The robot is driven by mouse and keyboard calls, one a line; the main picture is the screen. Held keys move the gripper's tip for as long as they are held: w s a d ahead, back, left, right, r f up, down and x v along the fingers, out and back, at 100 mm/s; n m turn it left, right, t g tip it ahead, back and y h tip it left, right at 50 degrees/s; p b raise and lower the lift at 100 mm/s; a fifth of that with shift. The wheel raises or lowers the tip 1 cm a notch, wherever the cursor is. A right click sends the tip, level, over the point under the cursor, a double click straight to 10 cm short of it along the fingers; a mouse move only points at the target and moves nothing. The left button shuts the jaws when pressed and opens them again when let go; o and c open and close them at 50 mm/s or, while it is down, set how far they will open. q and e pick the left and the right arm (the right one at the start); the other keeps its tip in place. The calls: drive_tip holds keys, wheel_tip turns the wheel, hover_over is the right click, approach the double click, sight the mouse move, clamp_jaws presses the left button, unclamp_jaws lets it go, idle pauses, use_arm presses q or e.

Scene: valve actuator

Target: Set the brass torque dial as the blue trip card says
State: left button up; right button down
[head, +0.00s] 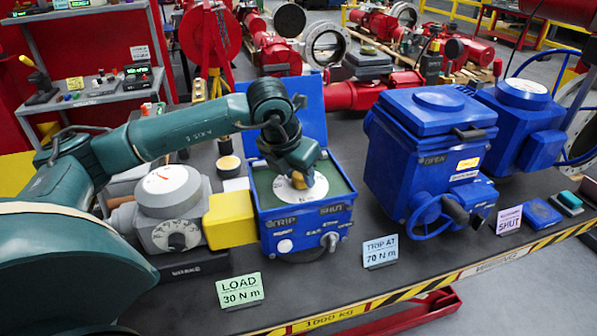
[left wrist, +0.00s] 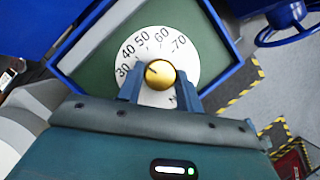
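The brass torque dial (left wrist: 160,73) is a round gold knob on a white scale plate (left wrist: 148,43) marked 30 to 70. The mark on the knob points left and slightly up, toward the 30–40 end. My left gripper (head: 299,180) reaches down into the open blue box (head: 305,226). In the left wrist view its two blue fingers (left wrist: 160,78) stand on both sides of the knob, with no clear gap. The blue trip card (head: 380,252) reads "TRIP AT 70 N m". My right gripper is out of view.
A green card (head: 240,291) reads "LOAD 30 N m"; a lilac card (head: 509,220) reads "SHUT". A yellow block (head: 230,219) and a grey dial unit (head: 172,207) stand left of the box. A large blue actuator with a handwheel (head: 430,150) stands to its right.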

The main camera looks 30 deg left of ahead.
use_arm(q)
drive_tip(key=c, duration=0.5)
drive_tip(key=shift+o, duration=0.2)
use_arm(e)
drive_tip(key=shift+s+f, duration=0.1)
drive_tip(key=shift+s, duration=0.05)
